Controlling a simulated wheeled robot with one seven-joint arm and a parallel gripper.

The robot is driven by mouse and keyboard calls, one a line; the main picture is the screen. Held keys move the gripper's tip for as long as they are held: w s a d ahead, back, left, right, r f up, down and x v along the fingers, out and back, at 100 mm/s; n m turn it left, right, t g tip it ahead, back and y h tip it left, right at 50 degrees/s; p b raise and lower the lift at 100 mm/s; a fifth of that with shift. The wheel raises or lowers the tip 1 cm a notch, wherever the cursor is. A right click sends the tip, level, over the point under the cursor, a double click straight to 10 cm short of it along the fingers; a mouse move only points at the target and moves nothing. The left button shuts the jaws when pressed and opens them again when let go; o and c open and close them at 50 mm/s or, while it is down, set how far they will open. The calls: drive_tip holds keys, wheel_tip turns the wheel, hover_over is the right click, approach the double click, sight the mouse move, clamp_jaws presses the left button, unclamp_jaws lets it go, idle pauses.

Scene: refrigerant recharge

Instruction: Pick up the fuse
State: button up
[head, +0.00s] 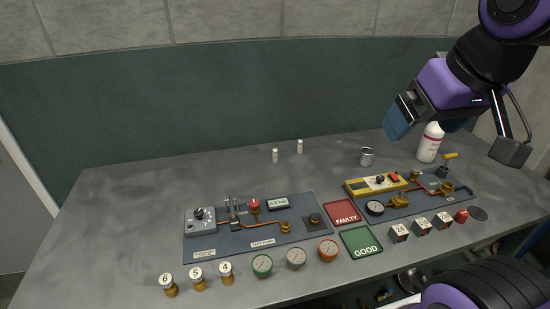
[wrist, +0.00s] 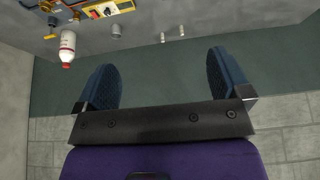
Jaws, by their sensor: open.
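Two small pale cylinders stand upright and apart at the back middle of the table in the head view, a left one (head: 275,156) and a right one (head: 299,146). They look like fuses, but no label on them can be read. They also show small near the top of the wrist view, as one cylinder (wrist: 163,38) and another (wrist: 182,36). My gripper (head: 398,122) is raised above the back right of the table, well to the right of both cylinders. In the wrist view its blue fingers (wrist: 162,78) are wide apart with nothing between them.
A metal cup (head: 366,157) and a white bottle (head: 430,142) stand at the back right. Two panels with fittings, a red FAULTY tray (head: 342,212) and a green GOOD tray (head: 360,241) lie in front. Gauges and brass-based pieces line the front. The table's left side is clear.

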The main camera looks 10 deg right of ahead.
drive_tip(key=shift+w+a, duration=0.1)
drive_tip(key=shift+w, duration=0.3)
drive_tip(key=c, duration=0.4)
drive_tip(key=shift+w+r, duration=0.2)
drive_tip(key=shift+w, duration=0.2)
drive_tip(key=c, duration=0.4)
drive_tip(key=shift+o, duration=0.2)
drive_tip(key=m+g, duration=0.3)
hover_over(275, 156)
wheel_tip(275, 156, down, 33)
drive_tip(key=shift+w+d+f, duration=0.1)
drive_tip(key=shift+w+f, duration=0.1)
drive_tip(key=shift+f, duration=1.65)
drive_tip(key=shift+w+d+f, duration=0.1)
drive_tip(key=shift+w+f, duration=0.15)
drive_tip(key=shift+f, duration=1.65)
drive_tip(key=shift+w+f, duration=0.2)
drive_tip(key=shift+f, duration=1.65)
